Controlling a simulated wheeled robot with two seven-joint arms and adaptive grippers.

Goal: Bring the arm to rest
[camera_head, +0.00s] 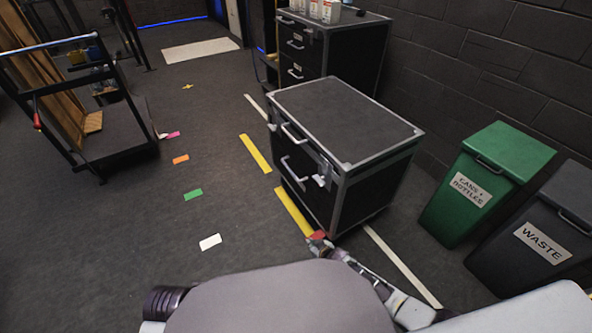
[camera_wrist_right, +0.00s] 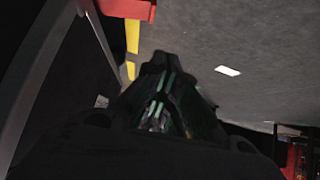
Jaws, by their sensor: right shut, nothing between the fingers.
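My right arm (camera_head: 385,285) reaches forward at the lower middle of the head view, low in front of the black cabinet. Its gripper (camera_head: 326,246) is small there, with a red patch at its far end. In the right wrist view the dark fingers of the gripper (camera_wrist_right: 158,62) are closed together with nothing held between them. A red object (camera_wrist_right: 126,8) shows at the top left of that view, apart from the fingers; I cannot tell what it is. My left gripper is not in view.
A black cabinet (camera_head: 345,115) on wheels stands just beyond the right gripper. A green bin (camera_head: 485,185) and a grey waste bin (camera_head: 540,235) stand at the right. A cart (camera_head: 118,130) is at the left. The floor between, with coloured tape marks, is clear.

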